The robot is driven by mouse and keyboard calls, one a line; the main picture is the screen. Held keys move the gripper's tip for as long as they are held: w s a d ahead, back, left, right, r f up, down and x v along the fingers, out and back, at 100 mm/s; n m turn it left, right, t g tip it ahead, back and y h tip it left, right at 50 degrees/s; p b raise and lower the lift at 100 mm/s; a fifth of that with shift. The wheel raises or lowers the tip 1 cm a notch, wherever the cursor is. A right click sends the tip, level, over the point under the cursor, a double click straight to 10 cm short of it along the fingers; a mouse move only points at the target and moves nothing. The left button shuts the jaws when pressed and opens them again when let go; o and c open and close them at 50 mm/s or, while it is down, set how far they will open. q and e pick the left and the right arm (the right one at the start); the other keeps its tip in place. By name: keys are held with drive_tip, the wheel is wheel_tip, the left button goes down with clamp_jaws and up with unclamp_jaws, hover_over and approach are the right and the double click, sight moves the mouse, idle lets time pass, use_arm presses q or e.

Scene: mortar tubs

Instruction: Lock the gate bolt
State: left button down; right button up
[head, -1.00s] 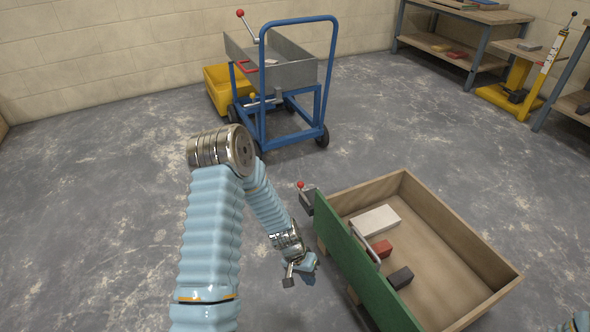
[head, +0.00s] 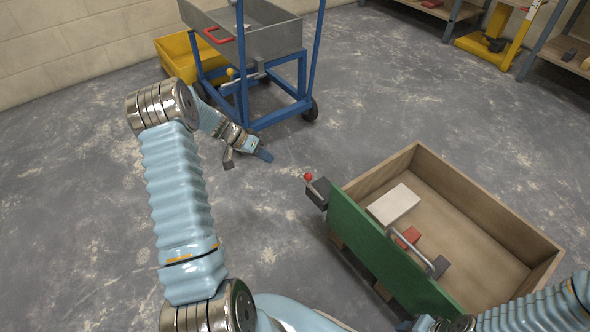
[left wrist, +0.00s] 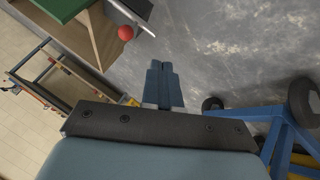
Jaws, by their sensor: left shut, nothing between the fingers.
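A wooden crate (head: 485,190) with a green front gate (head: 385,255) stands on the floor at the right in the head view. A dark bolt block (head: 319,194) with a red knob (head: 308,176) sits at the gate's left end. The red knob also shows at the top of the left wrist view (left wrist: 125,33). My left gripper (head: 265,155) is shut and empty, above the floor between the cart and the bolt, apart from both. Its closed blue fingers show in the left wrist view (left wrist: 164,85). My right gripper (head: 424,323) is partly cut off below the gate.
A blue-framed cart (head: 274,118) with a grey tub, a red handle (head: 218,34) and a yellow-knobbed lever (head: 230,73) stands behind my left gripper. A yellow tub (head: 176,57) is behind it. A white block (head: 393,205) lies in the crate. Floor left is clear.

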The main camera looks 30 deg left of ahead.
use_arm(q)
drive_tip(key=w+d+f, duration=0.4)
drive_tip(key=d+f, duration=0.3)
drive_tip(key=d, duration=0.1)
drive_tip(key=shift+w+d, duration=0.3)
drive_tip(key=shift+d, duration=0.05)
use_arm(e)
drive_tip(key=shift+r, duration=0.15)
